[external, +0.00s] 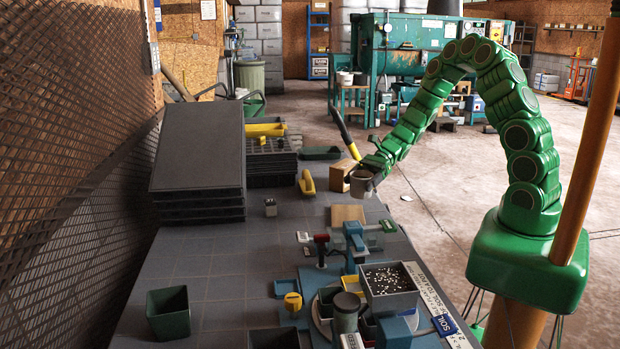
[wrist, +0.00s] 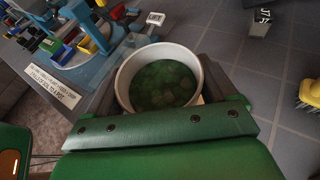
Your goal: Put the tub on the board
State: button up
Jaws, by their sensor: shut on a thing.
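The tub (external: 362,186) is a small round grey-white container, held upright in my gripper (external: 369,172) above the right edge of the long grey table. In the wrist view the tub (wrist: 126,76) sits between the two dark fingers, its mouth facing the camera and something dark green and lumpy inside. My gripper is shut on the tub. The board (external: 347,215) is a flat pale wooden square on the table, lower and slightly left of the tub in the external view. The tub is apart from the board there. In the wrist view the tub hides most of what lies beneath it.
A wooden block (external: 341,175) stands close left of the tub. A yellow-handled brush (external: 307,182) lies farther left. Nearer the camera are a blue machine (external: 354,235), a square bin of speckled soil (external: 390,281) and a green pot (external: 168,313). The table's left middle is clear.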

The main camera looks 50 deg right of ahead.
jog(key=shift+w+a+f, duration=0.15)
jog(key=shift+w+f, duration=0.85)
jog(key=shift+f, duration=0.3)
jog(key=shift+w+a+f, duration=0.15)
jog(key=shift+w+f, duration=0.85)
jog(key=shift+f, duration=0.25)
jog(key=shift+w+f, duration=0.1)
jog(key=shift+f, duration=1.5)
jog(key=shift+f, duration=0.1)
jog(key=o, duration=1)
